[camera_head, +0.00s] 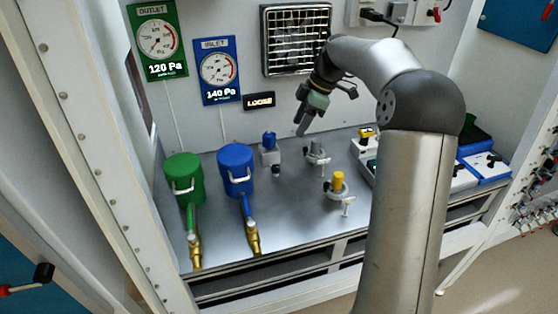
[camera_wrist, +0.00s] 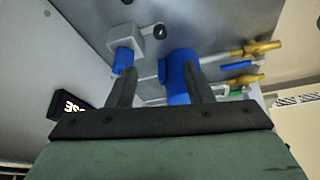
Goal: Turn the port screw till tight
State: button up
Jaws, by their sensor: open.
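My gripper (camera_head: 303,128) hangs above the back of the steel bench, its fingers pointing down. In the wrist view its two dark fingers (camera_wrist: 160,72) are apart with nothing held between them. I cannot tell for sure which part is the port screw. Small fittings stand on the bench: a grey block with a blue top (camera_head: 269,144) and a dark knob, a grey fitting (camera_head: 316,152) below my gripper, and a yellow-topped fitting (camera_head: 338,181) with a small handle. The blue-topped block (camera_wrist: 148,42) also shows in the wrist view. A black sign (camera_head: 259,101) reads LOOSE.
A green canister (camera_head: 183,170) and a blue canister (camera_head: 235,160) with brass-ended hoses stand at left. Outlet (camera_head: 158,40) and inlet (camera_head: 218,70) gauges read 120 Pa and 140 Pa. Boxes (camera_head: 484,166) stand at right. The front middle of the bench (camera_head: 290,220) is clear.

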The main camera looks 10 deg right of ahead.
aim_at(277, 167)
jog(key=p+x, duration=0.2)
jog(key=x, duration=1.3)
jog(key=shift+f, duration=0.4)
jog(key=c, duration=1)
